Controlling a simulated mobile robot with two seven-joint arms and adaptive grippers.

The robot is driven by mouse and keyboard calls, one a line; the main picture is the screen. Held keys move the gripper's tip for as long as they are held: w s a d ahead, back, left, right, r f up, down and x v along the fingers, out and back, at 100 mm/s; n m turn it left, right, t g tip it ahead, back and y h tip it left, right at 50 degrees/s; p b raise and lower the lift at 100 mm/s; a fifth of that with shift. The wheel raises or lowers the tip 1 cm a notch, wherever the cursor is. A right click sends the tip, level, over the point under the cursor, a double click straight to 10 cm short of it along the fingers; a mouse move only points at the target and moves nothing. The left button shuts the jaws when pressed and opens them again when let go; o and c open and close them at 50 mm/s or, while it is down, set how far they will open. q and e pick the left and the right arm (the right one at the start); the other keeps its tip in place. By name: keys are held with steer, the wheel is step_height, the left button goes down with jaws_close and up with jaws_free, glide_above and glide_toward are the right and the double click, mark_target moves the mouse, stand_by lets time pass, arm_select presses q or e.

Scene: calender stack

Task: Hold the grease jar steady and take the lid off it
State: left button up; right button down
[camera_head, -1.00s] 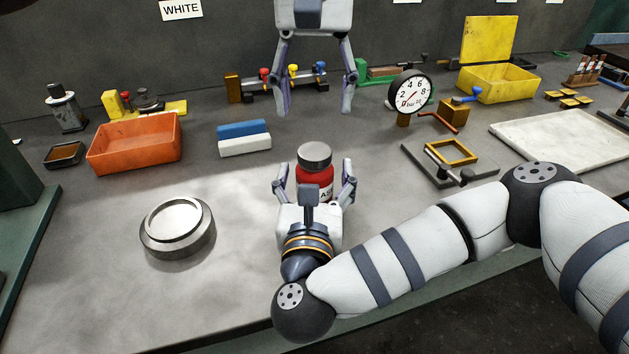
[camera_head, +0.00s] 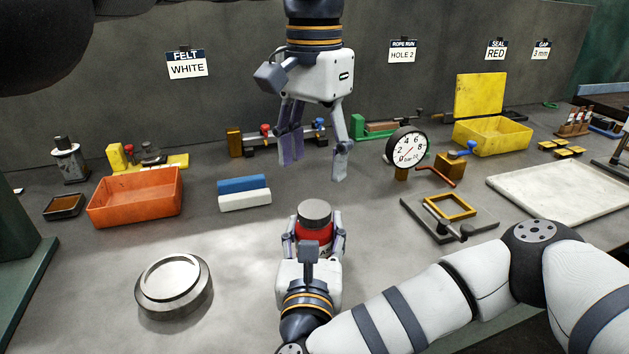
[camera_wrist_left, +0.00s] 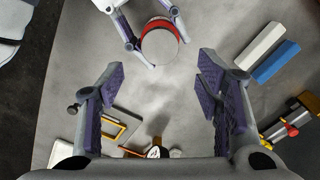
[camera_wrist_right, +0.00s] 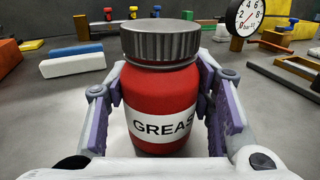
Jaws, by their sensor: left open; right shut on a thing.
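The grease jar stands upright on the bench, with a red body (camera_head: 317,236) and a grey ribbed lid (camera_head: 315,211) seated on top. The right wrist view shows its white label (camera_wrist_right: 163,127) reading "GREAS". My right gripper (camera_head: 315,226) is shut on the jar's body from the near side, below the lid. My left gripper (camera_head: 315,166) is open and empty, above and beyond the jar, fingers pointing down. In the left wrist view the lid (camera_wrist_left: 160,47) lies beyond the gap between its fingers, apart from them.
A round metal ring-like part (camera_head: 173,285) lies left of the jar. Blue (camera_head: 243,184) and white (camera_head: 245,200) blocks and an orange bin (camera_head: 135,198) sit behind it. A dial gauge (camera_head: 406,147) and a framed fixture (camera_head: 450,212) stand right. The bench between ring and jar is clear.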

mark_target(315, 208)
arm_select(q)
steer(key=m, duration=0.7)
steer(key=shift+m, duration=0.4)
steer(key=m, duration=0.7)
steer(key=shift+m, duration=0.3)
steer(key=m, duration=1.3)
steer(key=shift+f+m, duration=0.15)
steer(key=shift+m, duration=0.25)
step_height(315, 208, down, 8)
steer(key=shift+r, duration=0.1)
